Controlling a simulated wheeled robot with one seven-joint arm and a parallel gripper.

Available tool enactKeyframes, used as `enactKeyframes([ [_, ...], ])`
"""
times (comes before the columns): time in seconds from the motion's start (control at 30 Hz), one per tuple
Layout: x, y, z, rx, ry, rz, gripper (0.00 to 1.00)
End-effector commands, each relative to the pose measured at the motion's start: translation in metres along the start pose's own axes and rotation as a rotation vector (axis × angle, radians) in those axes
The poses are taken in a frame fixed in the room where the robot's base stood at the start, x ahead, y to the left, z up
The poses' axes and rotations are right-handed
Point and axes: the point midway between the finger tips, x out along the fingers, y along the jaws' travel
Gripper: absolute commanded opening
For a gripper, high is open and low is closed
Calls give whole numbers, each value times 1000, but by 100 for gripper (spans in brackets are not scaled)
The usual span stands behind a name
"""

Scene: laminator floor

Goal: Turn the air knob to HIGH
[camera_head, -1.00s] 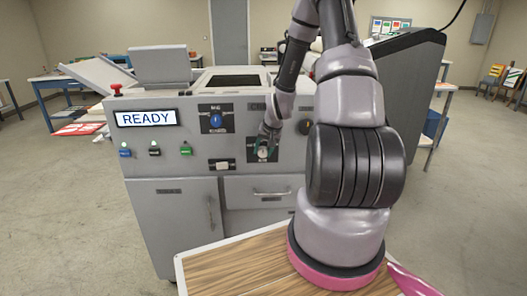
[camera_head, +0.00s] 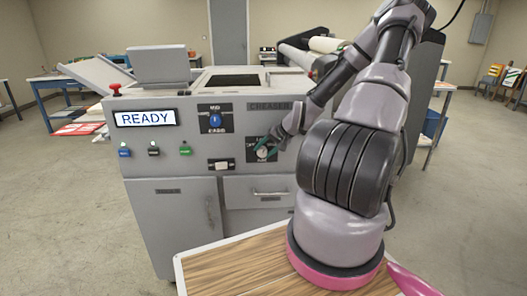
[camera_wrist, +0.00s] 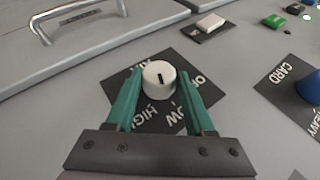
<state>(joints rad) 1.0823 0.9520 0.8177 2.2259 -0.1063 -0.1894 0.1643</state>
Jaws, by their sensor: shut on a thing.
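The air knob (camera_wrist: 158,80) is a round white dial with a short dark line on its face. It sits on a dark label plate (camera_wrist: 150,117) on the machine's front. HIGH and LOW lettering shows on the plate at the near side of the knob; other lettering is partly hidden by the fingers. My gripper (camera_wrist: 160,88) has one green finger on each side of the knob and is shut on it. Which label the line marks I cannot tell. In the head view the knob (camera_head: 262,153) is small beside my green fingers.
A blue knob (camera_head: 216,120) with a CARD label sits on another plate close by. A white rocker switch (camera_head: 221,164), several coloured buttons and a READY display (camera_head: 146,118) are left of the air knob. A drawer handle (camera_head: 270,193) juts out below.

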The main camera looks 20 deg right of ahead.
Motion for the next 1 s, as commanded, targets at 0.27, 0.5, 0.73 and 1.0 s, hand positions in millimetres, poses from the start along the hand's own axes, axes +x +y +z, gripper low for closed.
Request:
enactKeyframes([
  [0.27, 0, 6, -1, 99, -20, -197, 0],
  [0.5, 1, 8, -1, 173, -39, -364, 0],
  [0.73, 2, 10, 0, 226, -54, -491, 0],
  [1.0, 3, 11, 0, 264, -66, -579, 0],
])
